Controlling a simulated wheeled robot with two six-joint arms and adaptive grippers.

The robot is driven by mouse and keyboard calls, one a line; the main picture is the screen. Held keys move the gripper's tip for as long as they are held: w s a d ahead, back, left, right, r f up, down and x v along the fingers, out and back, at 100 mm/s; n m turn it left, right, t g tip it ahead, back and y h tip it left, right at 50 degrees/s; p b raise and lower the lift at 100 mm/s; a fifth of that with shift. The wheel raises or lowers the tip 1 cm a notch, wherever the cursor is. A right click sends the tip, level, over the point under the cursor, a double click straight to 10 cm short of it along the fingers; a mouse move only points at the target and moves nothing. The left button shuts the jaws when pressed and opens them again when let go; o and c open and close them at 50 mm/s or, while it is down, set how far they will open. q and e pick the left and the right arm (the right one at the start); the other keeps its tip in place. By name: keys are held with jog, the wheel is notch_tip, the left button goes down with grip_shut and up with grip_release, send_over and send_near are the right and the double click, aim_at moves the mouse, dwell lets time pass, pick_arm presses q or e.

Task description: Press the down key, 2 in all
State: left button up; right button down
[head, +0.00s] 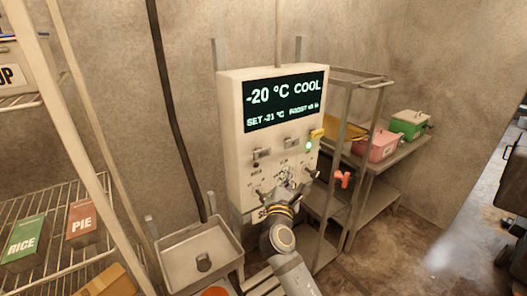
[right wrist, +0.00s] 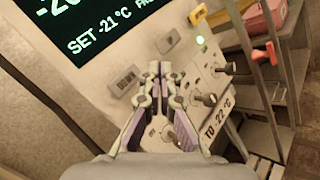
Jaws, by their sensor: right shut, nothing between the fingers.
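The white control box (head: 232,125) hangs on the wall in the head view. Its dark display (head: 285,100) reads -20 °C COOL and SET -21 °C, and also shows in the right wrist view (right wrist: 90,30). My right gripper (head: 287,176) is shut and empty in front of the lower part of the panel. In the right wrist view its fingertips (right wrist: 160,70) lie close together over the panel face. My left gripper is not in view.
A green light (head: 308,146) glows on the panel; dark knobs (right wrist: 209,100) and a label reading TO -22 °C (right wrist: 218,119) are near my fingers. A metal tray (head: 172,262) is below left. A rack with pink (head: 377,147) and green (head: 410,124) bins stands right.

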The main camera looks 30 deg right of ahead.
jog(key=b, duration=0.2)
send_near(267, 152)
jog(key=w+d, duration=0.2)
jog(key=d, duration=0.2)
jog(key=shift+w+d+r, duration=0.2)
jog(key=shift+w+r, duration=0.25)
jog(key=shift+w, duration=0.1)
jog(key=shift+w, duration=0.1)
dwell(1.0)
jog(key=shift+w, duration=0.35)
jog(key=shift+w+a+b, duration=0.1)
jog(key=shift+w+b, duration=0.2)
jog(key=shift+w, duration=0.2)
dwell(0.6)
jog(key=shift+s, duration=0.15)
jog(key=shift+s+p, duration=0.5)
jog(key=shift+s, duration=0.3)
